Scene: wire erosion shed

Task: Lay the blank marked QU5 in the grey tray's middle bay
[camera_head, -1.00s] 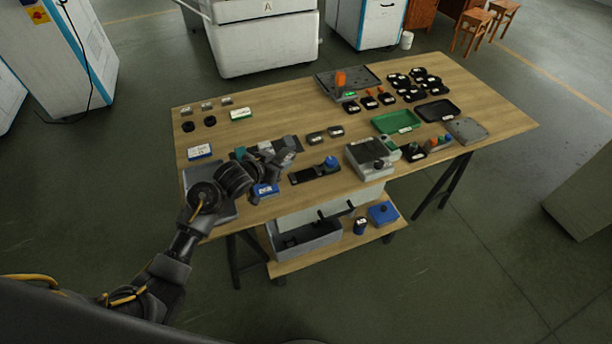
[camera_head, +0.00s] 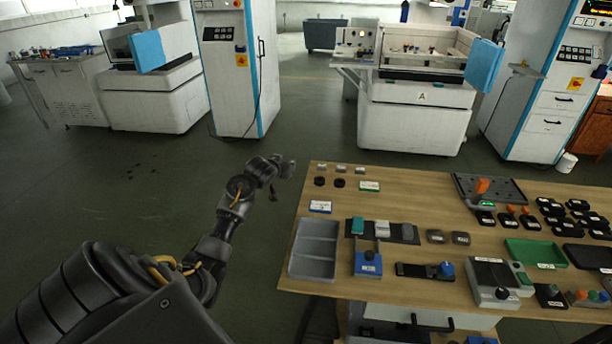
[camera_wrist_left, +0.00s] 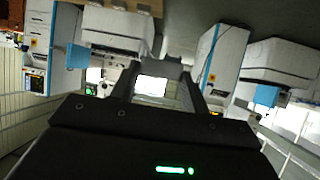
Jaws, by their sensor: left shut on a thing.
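My left gripper (camera_head: 286,168) is in the air beyond the table's left edge, behind and left of the grey tray. In the left wrist view it is shut on a small grey block (camera_wrist_left: 174,70) with a bright white label (camera_wrist_left: 151,87). The marking is too small to read, so I cannot tell whether it is QU5. The grey tray (camera_head: 293,262) lies at the table's near left corner. Its bays look empty. My right gripper is not in view.
Right of the tray are a blue-based stand (camera_head: 368,263) and a dark strip with blocks (camera_head: 407,233). Two dark grey blocks (camera_head: 435,237) lie farther right. Small metal blocks (camera_head: 341,167) sit at the table's back. Floor left of the table is clear.

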